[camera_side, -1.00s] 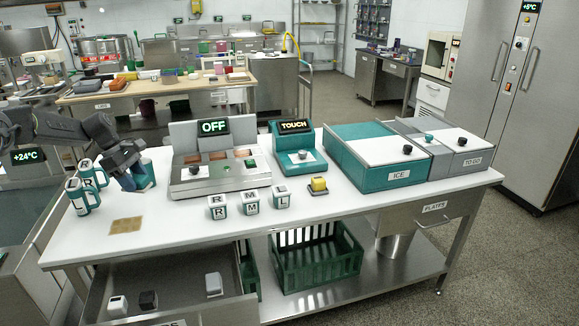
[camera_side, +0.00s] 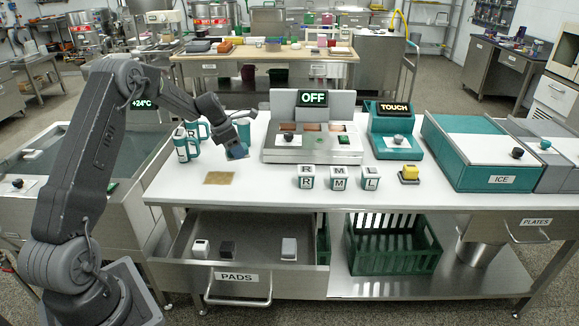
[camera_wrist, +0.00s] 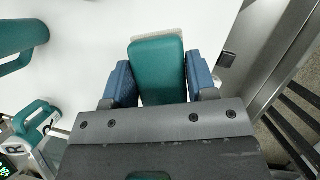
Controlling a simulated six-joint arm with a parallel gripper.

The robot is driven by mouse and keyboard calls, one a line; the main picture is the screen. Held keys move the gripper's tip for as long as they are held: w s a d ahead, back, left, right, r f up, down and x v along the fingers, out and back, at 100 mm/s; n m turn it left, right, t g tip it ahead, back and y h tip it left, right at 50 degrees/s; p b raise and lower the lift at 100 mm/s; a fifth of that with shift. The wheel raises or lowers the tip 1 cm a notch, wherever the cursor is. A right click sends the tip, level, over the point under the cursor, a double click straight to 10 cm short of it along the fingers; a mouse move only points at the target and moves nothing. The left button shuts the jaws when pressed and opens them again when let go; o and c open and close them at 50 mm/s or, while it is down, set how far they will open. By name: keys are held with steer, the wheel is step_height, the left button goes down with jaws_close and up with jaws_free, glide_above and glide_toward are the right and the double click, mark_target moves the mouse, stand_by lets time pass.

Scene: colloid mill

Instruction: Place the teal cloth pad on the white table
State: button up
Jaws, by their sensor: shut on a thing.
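The teal cloth pad (camera_wrist: 158,68) shows in the wrist view between the two blue fingers of my gripper (camera_wrist: 160,82). My gripper is shut on it. Bare surface of the white table (camera_wrist: 90,45) lies beyond it; whether the pad touches the table I cannot tell. In the side view my gripper (camera_side: 237,152) is low over the left part of the white table (camera_side: 265,182), right of the mugs. The pad cannot be made out clearly there.
Teal-and-white mugs (camera_side: 184,150) stand left of my gripper. A tan square (camera_side: 219,178) lies in front. The machine reading OFF (camera_side: 312,138) is to the right. The pads drawer (camera_side: 236,278) is open below.

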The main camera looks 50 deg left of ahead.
glide_above(273, 179)
steer(key=s, duration=0.1)
steer(key=f, duration=0.6)
steer(key=shift+s+a, duration=0.2)
steer(key=shift+f, duration=1.9)
steer(key=shift+f, duration=0.1)
steer(key=o, duration=0.9)
